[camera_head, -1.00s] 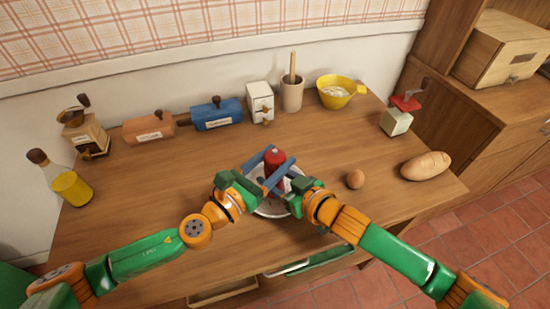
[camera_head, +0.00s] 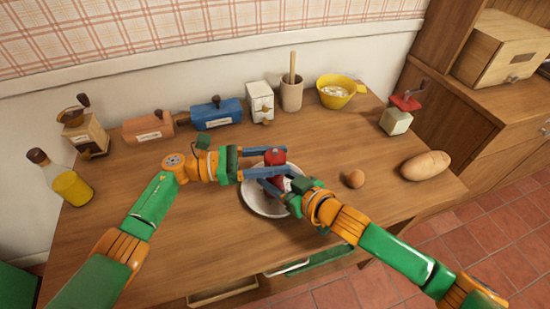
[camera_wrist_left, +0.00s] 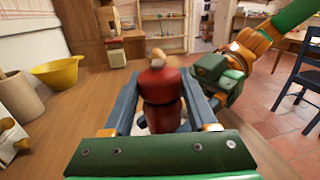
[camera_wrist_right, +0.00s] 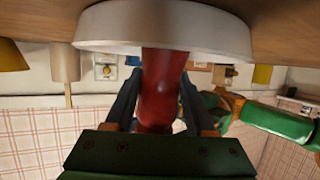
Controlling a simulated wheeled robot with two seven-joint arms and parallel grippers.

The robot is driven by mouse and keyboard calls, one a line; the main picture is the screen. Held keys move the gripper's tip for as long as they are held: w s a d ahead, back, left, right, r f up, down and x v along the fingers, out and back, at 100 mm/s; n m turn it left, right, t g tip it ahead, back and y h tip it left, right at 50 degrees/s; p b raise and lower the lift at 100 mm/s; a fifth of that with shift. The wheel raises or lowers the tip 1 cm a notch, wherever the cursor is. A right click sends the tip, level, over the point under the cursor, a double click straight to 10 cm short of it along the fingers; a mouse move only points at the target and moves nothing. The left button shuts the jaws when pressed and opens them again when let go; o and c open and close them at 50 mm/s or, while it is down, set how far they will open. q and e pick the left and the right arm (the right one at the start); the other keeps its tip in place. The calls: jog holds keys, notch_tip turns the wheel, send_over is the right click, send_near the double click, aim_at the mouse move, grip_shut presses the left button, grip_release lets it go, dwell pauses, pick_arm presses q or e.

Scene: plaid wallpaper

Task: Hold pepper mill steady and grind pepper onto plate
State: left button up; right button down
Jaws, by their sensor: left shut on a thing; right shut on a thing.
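The red pepper mill (camera_head: 275,157) stands upright over the white plate (camera_head: 252,201) near the table's front middle. My left gripper (camera_head: 284,162) reaches in from the left, its blue fingers shut on the mill's upper part. The mill also fills the gap between the fingers in the left wrist view (camera_wrist_left: 161,92). My right gripper (camera_head: 277,184) is shut on the mill lower down, from the front right. The right wrist view is upside down and shows the red body (camera_wrist_right: 160,88) against the plate (camera_wrist_right: 165,30). Fingers hide much of the mill.
A brown egg (camera_head: 354,179) and a bread loaf (camera_head: 426,165) lie to the right. A yellow bowl (camera_head: 335,93), a utensil crock (camera_head: 291,94), boxes and a grinder (camera_head: 84,132) line the back. A bottle (camera_head: 68,183) stands at left. The front left tabletop is clear.

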pick_arm(q)
jog(key=shift+g, duration=0.5)
jog(key=o, duration=1.1)
jog(key=a, duration=0.7)
jog(key=shift+s+a+f, duration=0.1)
jog(key=shift+s+a, duration=0.05)
jog(key=shift+a, duration=0.2)
jog(key=shift+o, duration=1.3)
notch_tip(320, 180, down, 2)
jog(key=n+t, duration=0.1)
jog(key=t, duration=0.1)
jog(key=shift+s+f+t+y, duration=0.1)
jog(key=shift+s+t+y, duration=0.05)
jog(key=shift+t+y, duration=0.25)
jog(key=shift+s+a+n+t, duration=0.2)
jog(key=shift+n+t, duration=0.3)
jog(key=w+d+r+n+t+y, duration=0.1)
jog(key=w+d+r+t, duration=0.1)
jog(key=d, duration=0.9)
jog(key=shift+w+r+t, duration=0.2)
jog(key=shift+r+t, duration=0.2)
jog(key=shift+r, duration=0.15)
